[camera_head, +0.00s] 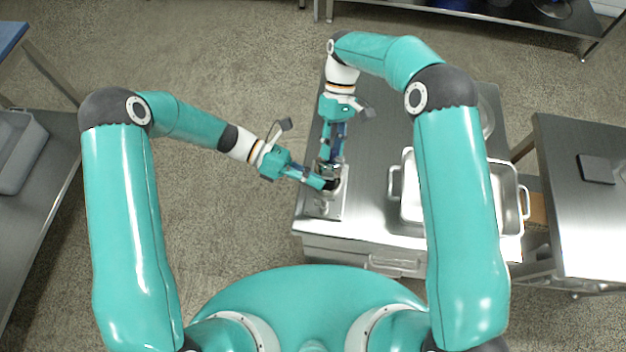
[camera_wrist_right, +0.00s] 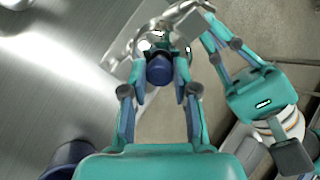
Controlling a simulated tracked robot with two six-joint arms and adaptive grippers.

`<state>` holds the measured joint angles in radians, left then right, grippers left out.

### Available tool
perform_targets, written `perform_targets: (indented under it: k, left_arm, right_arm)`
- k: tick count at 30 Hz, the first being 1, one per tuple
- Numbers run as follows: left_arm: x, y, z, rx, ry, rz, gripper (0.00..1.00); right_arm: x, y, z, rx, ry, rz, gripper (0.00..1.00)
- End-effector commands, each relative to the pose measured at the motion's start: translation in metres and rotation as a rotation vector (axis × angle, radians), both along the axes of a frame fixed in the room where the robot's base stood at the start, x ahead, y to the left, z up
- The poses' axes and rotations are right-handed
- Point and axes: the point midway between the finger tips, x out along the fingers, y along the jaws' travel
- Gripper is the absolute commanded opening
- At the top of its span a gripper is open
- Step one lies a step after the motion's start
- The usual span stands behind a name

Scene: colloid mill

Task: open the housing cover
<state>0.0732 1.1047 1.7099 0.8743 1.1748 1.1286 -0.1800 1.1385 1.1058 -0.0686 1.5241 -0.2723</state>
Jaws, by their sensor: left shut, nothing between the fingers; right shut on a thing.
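The colloid mill (camera_head: 324,207) stands at the left edge of the steel table, a small shiny metal machine mostly covered by my grippers in the head view. In the right wrist view its rounded metal housing (camera_wrist_right: 150,45) has a dark blue round part (camera_wrist_right: 160,70) in front of it. My right gripper (camera_head: 328,163) comes from above and is shut, its fingers on either side of this blue part. My left gripper (camera_head: 325,184) is shut and empty, its tips close beside the housing; whether they touch it I cannot tell. The edge of the housing cover is hidden.
A metal pan (camera_head: 408,212) with handles stands on the table (camera_head: 368,150) right of the mill, partly behind my right arm. Another table (camera_head: 590,220) with a dark flat pad (camera_head: 597,169) stands at the right. A grey bin (camera_head: 18,150) sits at the left.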

Motion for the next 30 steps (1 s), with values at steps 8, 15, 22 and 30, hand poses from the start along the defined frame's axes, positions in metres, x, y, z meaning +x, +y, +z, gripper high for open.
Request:
perform_targets:
  k: [8, 15, 22, 30]
  left_arm:
    - [0.007, 0.000, 0.006, -0.008, -0.010, 0.013, 0.00]
    - [0.006, 0.000, 0.005, -0.006, -0.008, 0.012, 0.00]
    - [0.005, 0.000, 0.004, -0.005, -0.006, 0.009, 0.00]
    - [0.004, 0.000, 0.004, -0.004, -0.005, 0.008, 0.00]
  right_arm:
    - [-0.004, 0.002, -0.005, 0.000, 0.014, 0.005, 0.35]
    - [-0.004, 0.001, -0.003, 0.000, 0.013, 0.004, 0.54]
    - [-0.002, 0.001, -0.001, 0.000, 0.009, 0.002, 0.54]
    - [0.011, -0.001, 0.016, 0.001, 0.006, 0.002, 0.54]
